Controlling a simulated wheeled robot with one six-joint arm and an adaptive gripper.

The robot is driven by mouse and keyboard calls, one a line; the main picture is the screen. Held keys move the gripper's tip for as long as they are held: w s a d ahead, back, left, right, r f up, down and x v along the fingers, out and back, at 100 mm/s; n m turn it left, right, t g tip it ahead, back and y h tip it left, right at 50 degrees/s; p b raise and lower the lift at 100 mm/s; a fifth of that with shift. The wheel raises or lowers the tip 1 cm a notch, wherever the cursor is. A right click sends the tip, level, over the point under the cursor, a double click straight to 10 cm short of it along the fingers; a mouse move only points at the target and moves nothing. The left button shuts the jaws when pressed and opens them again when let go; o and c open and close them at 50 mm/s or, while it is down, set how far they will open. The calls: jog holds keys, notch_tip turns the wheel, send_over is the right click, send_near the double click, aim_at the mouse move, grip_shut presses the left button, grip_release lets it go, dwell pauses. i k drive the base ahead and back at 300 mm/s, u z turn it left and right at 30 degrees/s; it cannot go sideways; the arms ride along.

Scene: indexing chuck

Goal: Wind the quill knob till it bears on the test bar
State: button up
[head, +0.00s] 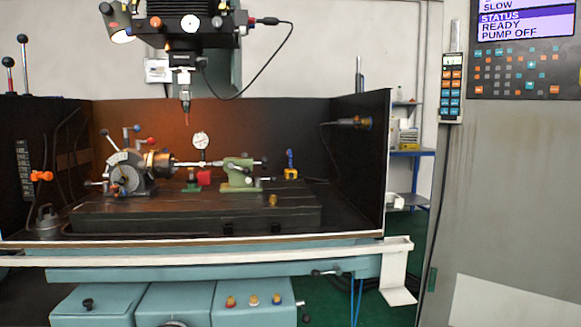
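The test bar (192,163) is a thin bright rod lying level between the brass-coloured chuck (158,163) on its left and the green tailstock (241,176) on its right. The dark indexing head (127,174) carries the chuck. At the tailstock's top left is a pale quill tip (222,162). Whether it touches the bar or stands apart is too small to tell. A small knob, seemingly the quill knob (262,179), shows at the tailstock's right side. My gripper is not in view.
The spindle probe (186,102) hangs overhead. Dark enclosure walls (360,165) close the left, back and right. The table's (300,217) front is open.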

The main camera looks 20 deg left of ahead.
aim_at(263, 162)
jog(key=u, duration=0.55)
jog(key=i, duration=0.55)
jog(key=u, duration=0.75)
jog(key=i, duration=0.6)
jog(key=z, duration=0.1)
